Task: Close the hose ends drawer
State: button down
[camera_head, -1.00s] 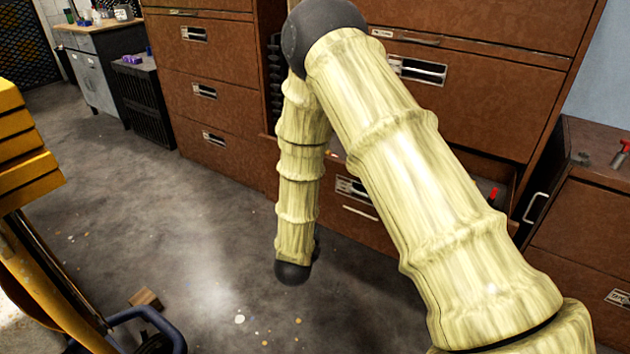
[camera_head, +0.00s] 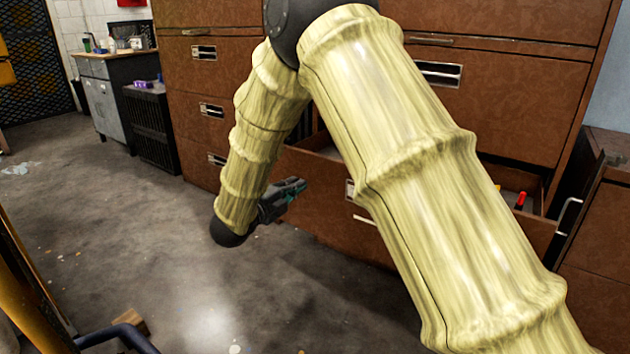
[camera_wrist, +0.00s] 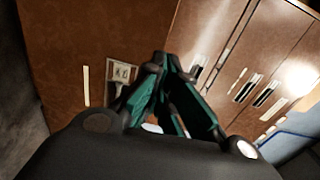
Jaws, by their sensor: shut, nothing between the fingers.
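The open drawer is a low brown one in the middle cabinet, pulled out from its body. Its front (camera_head: 318,190) has a label holder and a pale handle, and my arm hides much of it. My gripper (camera_head: 303,184) is shut and empty, just in front of the drawer front's left part; I cannot tell whether it touches. In the wrist view the closed fingers (camera_wrist: 162,66) point toward a brown front (camera_wrist: 65,45) with a label holder and pale handle, likely the same drawer. No hose-ends label is readable.
Closed brown drawers (camera_head: 490,110) rise above the open one. A red-topped item (camera_head: 521,200) shows inside it at the right. A lower brown cabinet (camera_head: 600,225) stands at the right. A black crate-like unit (camera_head: 152,130) stands back left. Grey floor in front is mostly clear.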

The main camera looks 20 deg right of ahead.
aim_at(329, 163)
jog(key=b+x, duration=0.5)
jog(key=x, duration=0.7)
jog(key=shift+w+d+f, duration=0.1)
jog(key=shift+f, duration=0.05)
jog(key=shift+w+d+b, duration=0.3)
jog(key=shift+w+d, duration=0.15)
jog(key=shift+d, duration=0.15)
jog(key=shift+w+d, duration=0.1)
